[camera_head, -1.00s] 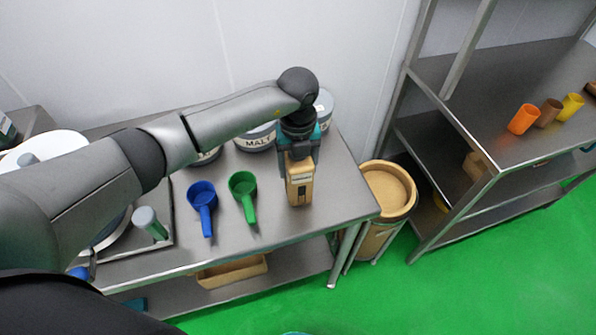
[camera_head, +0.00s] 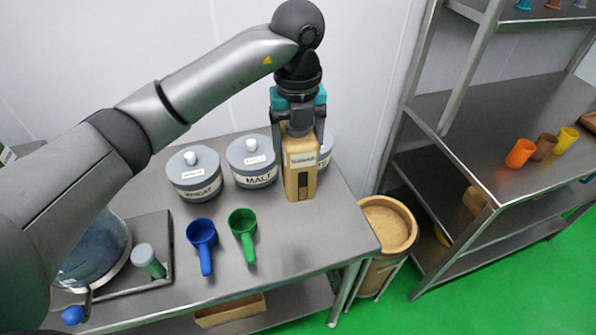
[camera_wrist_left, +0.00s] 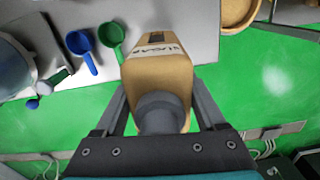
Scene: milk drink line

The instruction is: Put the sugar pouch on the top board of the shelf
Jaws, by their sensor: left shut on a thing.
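The sugar pouch (camera_head: 300,172) is a tan upright packet with a white label. My left gripper (camera_head: 299,125) is shut on its upper part and holds it upright above the right part of the steel table. In the left wrist view the pouch (camera_wrist_left: 158,75) sits between the two fingers (camera_wrist_left: 163,110), its label reading SUGAR. The steel shelf (camera_head: 500,120) stands at the right, apart from the pouch. Its top board (camera_head: 498,22) shows only partly at the upper edge. My right gripper is not in view.
A blue scoop (camera_head: 203,237) and a green scoop (camera_head: 243,227) lie on the table. A tan bin (camera_head: 386,225) stands between table and shelf.

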